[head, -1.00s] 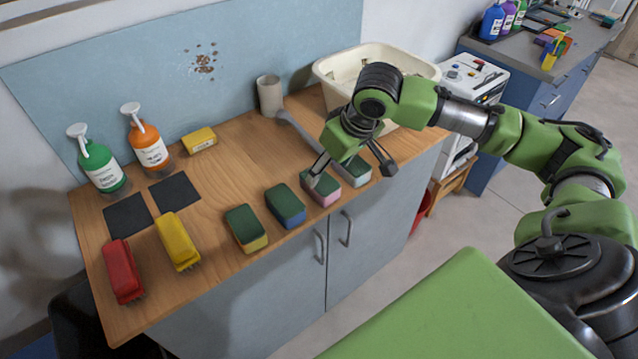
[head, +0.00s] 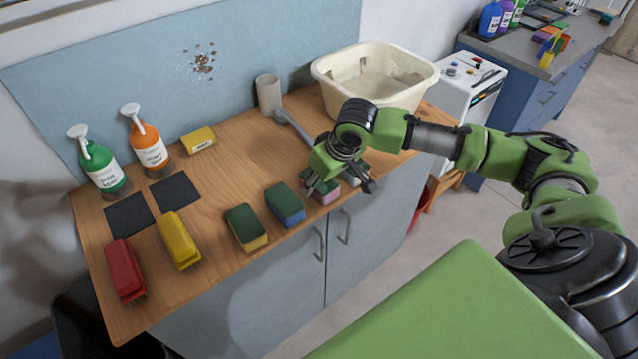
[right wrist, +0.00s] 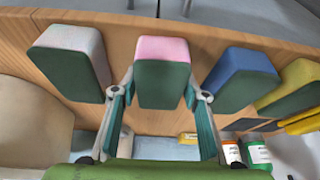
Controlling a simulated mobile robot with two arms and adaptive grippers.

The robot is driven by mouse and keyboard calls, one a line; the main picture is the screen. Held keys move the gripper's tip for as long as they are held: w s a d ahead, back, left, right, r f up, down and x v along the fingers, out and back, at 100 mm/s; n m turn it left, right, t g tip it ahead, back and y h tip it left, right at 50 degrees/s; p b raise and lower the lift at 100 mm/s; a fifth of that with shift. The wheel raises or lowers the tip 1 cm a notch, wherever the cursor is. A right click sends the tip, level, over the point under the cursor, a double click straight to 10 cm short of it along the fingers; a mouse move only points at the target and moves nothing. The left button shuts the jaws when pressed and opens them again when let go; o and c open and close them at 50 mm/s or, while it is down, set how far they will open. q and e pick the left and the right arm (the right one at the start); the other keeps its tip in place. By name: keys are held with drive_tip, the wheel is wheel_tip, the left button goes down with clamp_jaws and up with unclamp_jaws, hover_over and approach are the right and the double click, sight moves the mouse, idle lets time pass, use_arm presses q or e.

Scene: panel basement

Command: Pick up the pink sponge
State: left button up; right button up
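The pink sponge (head: 326,197) has a dark green top and stands near the front edge of the wooden counter. In the right wrist view the pink sponge (right wrist: 163,75) sits between the two fingers of my right gripper (right wrist: 160,88). The fingers are spread, one on each side; whether they touch it I cannot tell. In the head view my right gripper (head: 338,188) is low over the sponge and partly hides it. My left gripper is not in view.
A blue sponge (head: 285,205) and a yellow one (head: 246,228) stand to the left, a whitish one (right wrist: 75,62) close on the other side. A cream tub (head: 345,92) stands behind. Brushes, dark pads and pump bottles are at the left. The counter's middle is clear.

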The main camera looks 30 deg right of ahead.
drive_tip(key=shift+c, duration=0.6)
drive_tip(key=shift+w+r+b, duration=0.1)
drive_tip(key=shift+r+b, duration=0.2)
drive_tip(key=shift+r, duration=0.3)
drive_tip(key=s+a+r+b, duration=0.1)
drive_tip(key=s+a+r, duration=0.7)
drive_tip(key=s+r, duration=0.3)
drive_tip(key=shift+a+r, duration=0.4)
drive_tip(key=shift+r, duration=0.05)
